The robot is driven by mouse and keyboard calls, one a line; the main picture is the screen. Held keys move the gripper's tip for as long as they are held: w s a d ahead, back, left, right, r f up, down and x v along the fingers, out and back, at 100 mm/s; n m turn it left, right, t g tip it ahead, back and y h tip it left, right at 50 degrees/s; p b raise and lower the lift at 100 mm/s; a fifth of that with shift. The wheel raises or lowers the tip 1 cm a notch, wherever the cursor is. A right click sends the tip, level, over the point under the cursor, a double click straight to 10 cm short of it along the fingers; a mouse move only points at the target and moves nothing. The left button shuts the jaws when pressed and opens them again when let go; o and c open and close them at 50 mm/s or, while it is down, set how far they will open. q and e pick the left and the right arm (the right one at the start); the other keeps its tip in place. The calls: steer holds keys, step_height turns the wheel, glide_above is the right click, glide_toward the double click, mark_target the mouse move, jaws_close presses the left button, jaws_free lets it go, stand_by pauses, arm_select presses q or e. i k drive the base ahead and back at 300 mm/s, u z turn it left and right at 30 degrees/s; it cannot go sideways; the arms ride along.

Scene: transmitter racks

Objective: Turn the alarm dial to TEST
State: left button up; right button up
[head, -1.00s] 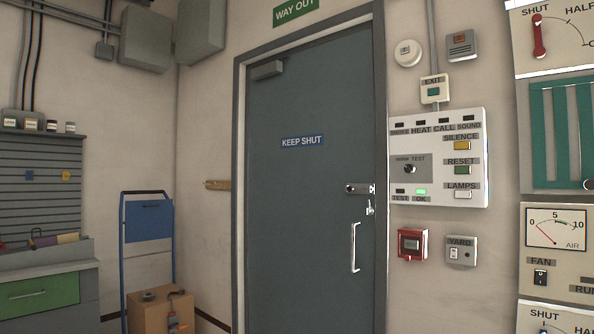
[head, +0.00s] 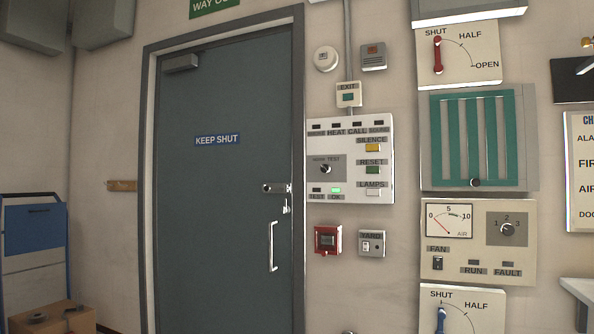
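The alarm panel (head: 350,185) is a white box on the wall just right of the grey door. Its alarm dial (head: 325,169) is a small dark knob on a grey plate, with the words NORM and TEST above it. The knob's exact pointing is too small to tell. Below it, the OK lamp (head: 336,190) is lit green and the TEST lamp (head: 316,190) is dark. Yellow SILENCE, green RESET and white LAMPS buttons are on the panel's right side. Neither of my grippers is in view.
The grey door (head: 225,190) is closed. A red call box (head: 327,240) and a YARD switch (head: 371,243) are below the panel. A vent with green slats (head: 478,140) and a fan panel (head: 478,240) are to the right. A blue trolley (head: 35,240) with a cardboard box stands at left.

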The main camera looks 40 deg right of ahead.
mark_target(325, 168)
steer(key=z, duration=0.15)
steer(key=i, duration=2.7)
steer(key=z, duration=1.3)
steer(key=i, duration=1.35)
steer(key=z, duration=1.2)
